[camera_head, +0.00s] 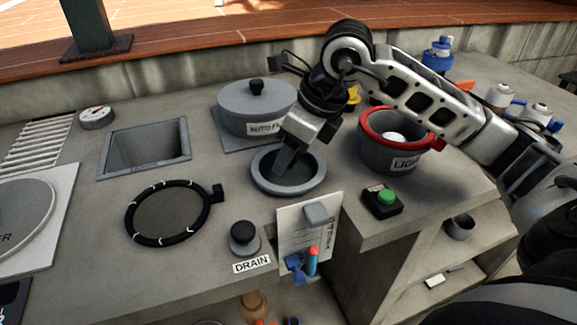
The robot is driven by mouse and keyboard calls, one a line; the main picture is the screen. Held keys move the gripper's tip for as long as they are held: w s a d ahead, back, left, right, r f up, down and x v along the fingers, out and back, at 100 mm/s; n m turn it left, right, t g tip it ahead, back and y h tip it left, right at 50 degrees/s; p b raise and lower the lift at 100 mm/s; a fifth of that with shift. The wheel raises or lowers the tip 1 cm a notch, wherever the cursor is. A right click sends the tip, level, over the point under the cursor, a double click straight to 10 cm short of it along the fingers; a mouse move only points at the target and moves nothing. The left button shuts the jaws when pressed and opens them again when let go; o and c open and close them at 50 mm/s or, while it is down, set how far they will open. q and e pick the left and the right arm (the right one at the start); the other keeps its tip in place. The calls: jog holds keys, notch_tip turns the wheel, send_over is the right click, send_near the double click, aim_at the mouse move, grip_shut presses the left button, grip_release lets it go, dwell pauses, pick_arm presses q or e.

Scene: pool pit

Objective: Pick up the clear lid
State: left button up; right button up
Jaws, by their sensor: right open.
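A round disc with a black rim, pale marks and a side tab lies flat on the counter at left centre. Its centre looks see-through, and I take it to be the clear lid (168,210). My right gripper (287,163) points down over a grey round ring with a dark opening (290,193), to the right of the lid. The gripper is open, and its fingertips partly hide the ring's opening. I cannot tell whether they touch it. The lid is apart from the gripper. My left gripper is not in view.
A grey lidded pot (245,105) stands behind the ring. A red-rimmed pot (385,155) stands beneath my right arm. A square recess (145,147), a drain knob (243,238) and a green-button box (383,202) surround the work area. The counter's front edge is near.

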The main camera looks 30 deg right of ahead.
grip_shut()
jog(key=shift+r, duration=0.2)
